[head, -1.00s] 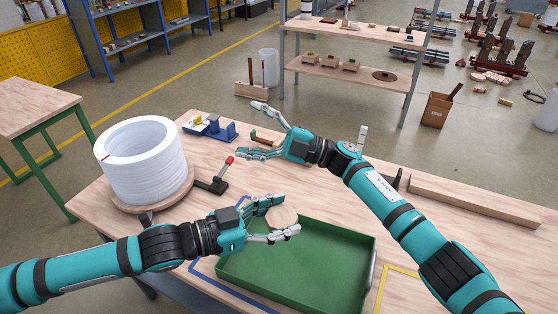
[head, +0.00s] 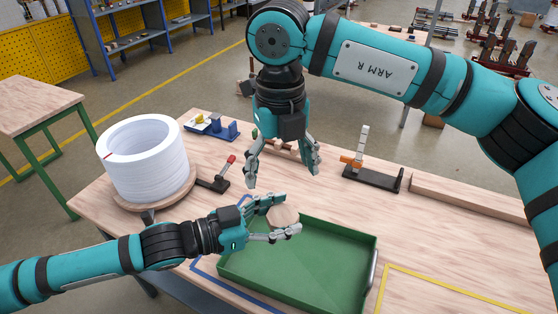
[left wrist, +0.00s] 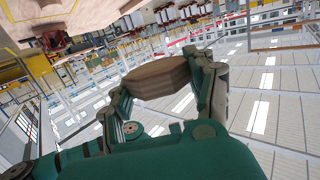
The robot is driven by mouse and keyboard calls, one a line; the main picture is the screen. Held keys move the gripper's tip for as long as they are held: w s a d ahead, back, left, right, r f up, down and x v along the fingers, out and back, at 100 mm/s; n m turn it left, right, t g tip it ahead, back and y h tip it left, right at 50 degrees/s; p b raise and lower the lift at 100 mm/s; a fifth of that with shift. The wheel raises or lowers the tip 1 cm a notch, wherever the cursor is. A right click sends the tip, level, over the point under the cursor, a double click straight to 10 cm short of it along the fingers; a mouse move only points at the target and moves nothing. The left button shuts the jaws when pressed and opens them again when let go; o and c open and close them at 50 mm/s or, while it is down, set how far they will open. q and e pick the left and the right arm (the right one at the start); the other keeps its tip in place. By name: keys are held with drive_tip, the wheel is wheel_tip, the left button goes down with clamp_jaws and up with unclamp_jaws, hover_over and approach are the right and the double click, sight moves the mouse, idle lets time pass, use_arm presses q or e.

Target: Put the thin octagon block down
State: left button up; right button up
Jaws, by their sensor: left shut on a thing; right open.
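The thin octagon block (head: 283,216) is a pale wooden plate. My left gripper (head: 284,217) is shut on it, with the block between its fingertips over the far left corner of the green tray. The left wrist view also shows the block (left wrist: 158,77) gripped between the two fingers. The gap between block and tray is hard to judge. My right gripper (head: 281,180) is open and empty, pointing down above the table behind the left gripper.
The green tray (head: 325,231) looks empty. A white ring stack (head: 146,160) stands on a round wooden base at left. A black fixture with an orange clamp (head: 372,178) stands at right of my right gripper, near a long wooden beam (head: 470,199). A blue holder (head: 212,127) is behind.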

sight(281, 212)
wheel_tip(281, 212, down, 11)
drive_tip(key=shift+r, duration=0.1)
idle(0.3)
drive_tip(key=c, duration=1.1)
use_arm(q)
drive_tip(key=o, duration=1.2)
use_arm(e)
drive_tip(key=shift+c, duration=0.8)
